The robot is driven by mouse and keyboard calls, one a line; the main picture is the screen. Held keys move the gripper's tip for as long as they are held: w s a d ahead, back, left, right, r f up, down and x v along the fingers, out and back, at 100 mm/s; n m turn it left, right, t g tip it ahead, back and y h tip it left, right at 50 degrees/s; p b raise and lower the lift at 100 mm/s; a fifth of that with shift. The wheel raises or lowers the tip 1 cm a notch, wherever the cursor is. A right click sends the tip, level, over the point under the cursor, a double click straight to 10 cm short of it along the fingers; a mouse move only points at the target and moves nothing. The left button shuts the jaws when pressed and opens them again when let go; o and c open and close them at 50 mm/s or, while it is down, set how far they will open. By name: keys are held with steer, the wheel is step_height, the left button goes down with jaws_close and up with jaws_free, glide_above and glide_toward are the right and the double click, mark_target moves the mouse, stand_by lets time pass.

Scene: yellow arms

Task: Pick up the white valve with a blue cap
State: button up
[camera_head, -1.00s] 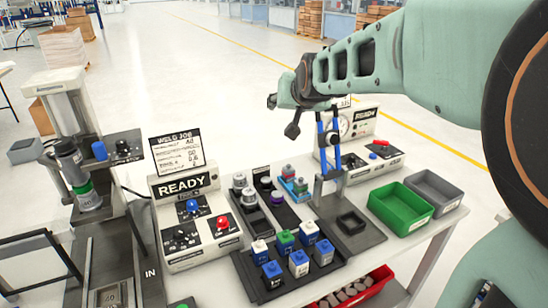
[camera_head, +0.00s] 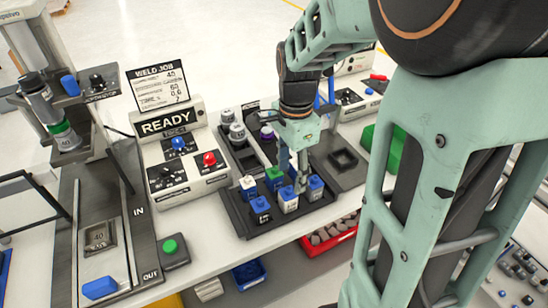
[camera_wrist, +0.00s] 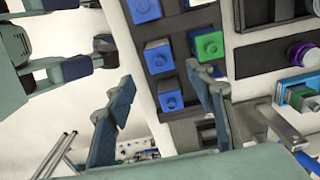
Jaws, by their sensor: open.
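Several small white-and-blue valves stand in the dark tray (camera_head: 237,217), with a green-topped one (camera_head: 274,176) among them. A front white-and-blue valve (camera_head: 288,201) is beside my gripper (camera_head: 298,183), which points down over the tray's right part. In the wrist view my gripper (camera_wrist: 158,82) is open, and a blue-capped valve (camera_wrist: 170,96) shows between its fingertips. Another blue-capped valve (camera_wrist: 158,57) and the green one (camera_wrist: 208,45) are just beyond. Whether the fingers are around the valve or above it, I cannot tell. My fingers partly hide the back right of the tray.
A READY control box (camera_head: 172,125) with blue and red knobs stands left of the tray. Grey parts and a purple-topped part (camera_head: 267,132) sit behind it. A red bin (camera_head: 328,236) is below the table's front edge, and a green bin (camera_head: 396,150) is at right.

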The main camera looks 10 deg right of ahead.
mark_target(288, 194)
steer(key=f, duration=0.9)
steer(key=shift+a+f, duration=0.1)
steer(key=shift+a, duration=0.2)
steer(key=shift+c, duration=0.3)
steer(key=c, duration=1.2)
